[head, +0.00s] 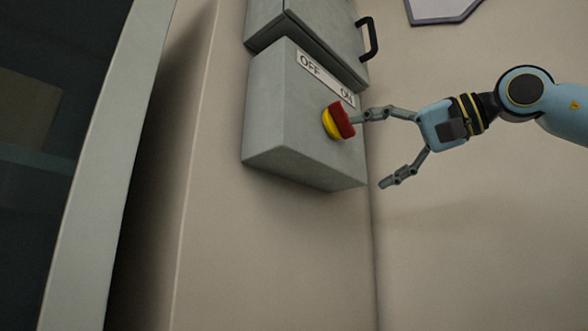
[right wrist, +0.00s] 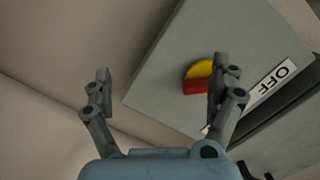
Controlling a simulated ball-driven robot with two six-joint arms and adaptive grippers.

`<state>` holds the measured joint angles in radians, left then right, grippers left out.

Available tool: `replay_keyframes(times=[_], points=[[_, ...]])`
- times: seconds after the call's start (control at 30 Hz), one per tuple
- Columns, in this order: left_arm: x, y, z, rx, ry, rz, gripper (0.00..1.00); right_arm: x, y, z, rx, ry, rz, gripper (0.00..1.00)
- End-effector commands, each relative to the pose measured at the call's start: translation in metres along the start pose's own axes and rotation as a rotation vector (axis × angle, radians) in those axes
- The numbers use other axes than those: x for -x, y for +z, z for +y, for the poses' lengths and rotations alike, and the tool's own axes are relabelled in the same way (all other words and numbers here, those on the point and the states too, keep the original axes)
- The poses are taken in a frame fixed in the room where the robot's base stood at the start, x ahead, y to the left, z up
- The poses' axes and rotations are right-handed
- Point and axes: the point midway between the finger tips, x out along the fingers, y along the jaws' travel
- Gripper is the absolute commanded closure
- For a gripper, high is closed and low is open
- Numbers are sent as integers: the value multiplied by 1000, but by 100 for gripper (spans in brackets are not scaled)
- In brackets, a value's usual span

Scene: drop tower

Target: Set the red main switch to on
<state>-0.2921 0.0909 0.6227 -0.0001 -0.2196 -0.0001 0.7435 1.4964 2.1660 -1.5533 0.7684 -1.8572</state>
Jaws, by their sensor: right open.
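The red main switch (head: 342,121) is a red handle on a round yellow base (head: 329,125), on the front of a grey wall box (head: 285,125). A white label above it reads OFF at left and ON at right. I cannot tell surely which word the handle points to. My right gripper (head: 372,150) is open and empty, to the right of the switch. Its upper fingertip is at the handle's right edge; touching or not is unclear. In the right wrist view one finger of the gripper (right wrist: 162,68) partly covers the switch (right wrist: 197,88). My left gripper is out of view.
A second grey box with a black handle (head: 370,39) sits just above the switch box. A wall corner runs down right of the box. A dark cabinet or doorway with a grey frame (head: 115,130) stands at left. The wall below is clear.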

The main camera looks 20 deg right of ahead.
Motion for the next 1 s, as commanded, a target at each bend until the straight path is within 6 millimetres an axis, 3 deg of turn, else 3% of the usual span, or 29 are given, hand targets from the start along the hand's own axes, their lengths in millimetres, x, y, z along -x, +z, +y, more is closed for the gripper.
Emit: replay_keyframes(times=[0.03,0.1,0.2,0.3,0.47,0.8,1.0], points=[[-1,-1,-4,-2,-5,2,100,18,-4,-22,81,1,42,8],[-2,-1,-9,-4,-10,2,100,37,-13,-42,140,-1,88,8],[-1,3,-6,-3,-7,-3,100,53,-23,-59,176,-10,133,8],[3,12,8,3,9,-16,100,56,-26,-66,181,-22,143,8],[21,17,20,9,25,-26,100,43,-29,-70,178,-23,139,8],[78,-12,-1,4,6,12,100,2,-36,-74,171,-28,138,8],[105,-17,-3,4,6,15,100,-20,-39,-74,171,-31,138,8]])
